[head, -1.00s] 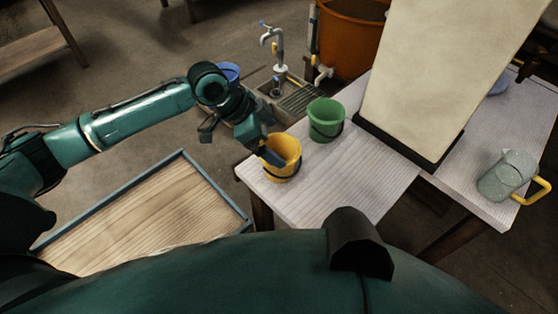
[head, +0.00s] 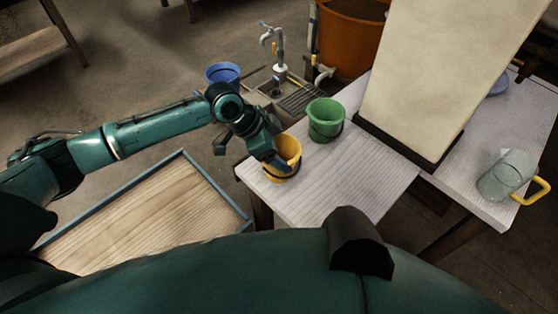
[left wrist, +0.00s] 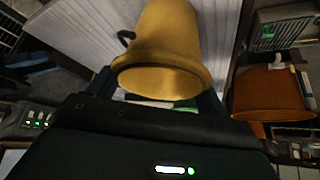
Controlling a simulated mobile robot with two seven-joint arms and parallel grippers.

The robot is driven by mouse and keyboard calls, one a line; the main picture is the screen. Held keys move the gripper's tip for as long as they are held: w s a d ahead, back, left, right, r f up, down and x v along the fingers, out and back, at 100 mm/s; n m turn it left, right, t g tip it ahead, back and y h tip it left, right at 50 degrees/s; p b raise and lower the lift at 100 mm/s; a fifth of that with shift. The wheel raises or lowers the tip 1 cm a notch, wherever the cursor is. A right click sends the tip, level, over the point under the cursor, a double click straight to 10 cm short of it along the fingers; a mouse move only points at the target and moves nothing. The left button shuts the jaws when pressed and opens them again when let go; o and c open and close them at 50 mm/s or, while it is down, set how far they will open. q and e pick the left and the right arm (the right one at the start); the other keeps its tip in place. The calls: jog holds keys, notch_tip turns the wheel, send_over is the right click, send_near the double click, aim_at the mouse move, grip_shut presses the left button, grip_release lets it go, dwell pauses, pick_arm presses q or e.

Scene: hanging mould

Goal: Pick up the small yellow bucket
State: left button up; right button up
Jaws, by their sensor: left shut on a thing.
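The small yellow bucket (head: 292,158) stands at the left corner of the pale table. My left gripper (head: 279,161) is at its rim, reaching in from the left, shut on it. In the left wrist view the yellow bucket (left wrist: 165,38) fills the upper middle, its rim towards the gripper and between the dark fingers (left wrist: 158,95). I cannot tell whether its base is clear of the table. The gripper's exact contact with the rim is partly hidden. My right gripper is not in view.
A green bucket (head: 325,121) stands close behind on the table (head: 335,185). A tall pale block (head: 440,75) and a glass jug with a yellow handle (head: 508,175) are to the right. A blue bucket (head: 222,74) stands by the sink tap. A wooden tray (head: 140,215) lies lower left.

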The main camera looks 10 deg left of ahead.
pick_arm(q)
jog(key=c, duration=0.6)
jog(key=shift+r, duration=0.1)
jog(key=shift+c, duration=0.2)
